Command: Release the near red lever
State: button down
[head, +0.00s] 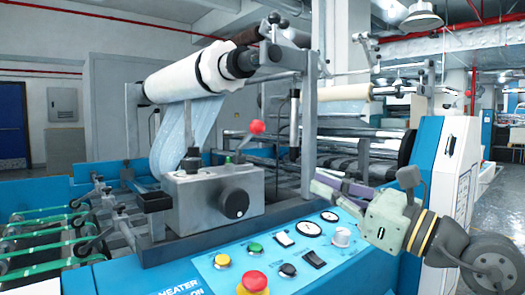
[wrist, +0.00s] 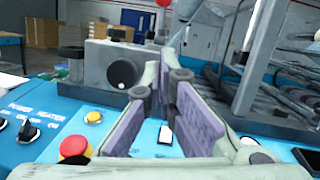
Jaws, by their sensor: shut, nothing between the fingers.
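A red ball knob (head: 257,127) tops a thin lever, which leans up to the right above the grey metal box (head: 190,205). It is the only red lever I can make out. In the wrist view the red knob (wrist: 163,3) is cut by the top edge, beyond my fingertips. My gripper (head: 318,191) is to the right of the box, over the control panel, lower than the knob and apart from it. In the wrist view my gripper (wrist: 168,82) has purple-padded fingers, shut with nothing held.
The blue control panel (head: 205,268) has coloured buttons, switches, gauges and a red mushroom button (head: 253,282). A black dial (head: 235,204) sticks out of the box. A white roll (head: 190,78) hangs above on a grey frame (head: 309,120). A white-and-blue cabinet (head: 455,150) stands at right.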

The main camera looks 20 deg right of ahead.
jog(key=p, duration=0.4)
send_near(248, 136)
jog(key=w+a+f, duration=0.1)
jog(key=w, duration=0.2)
jog(key=shift+w+a+r, duration=0.3)
jog(key=shift+w+r, duration=0.05)
jog(key=shift+r, duration=0.1)
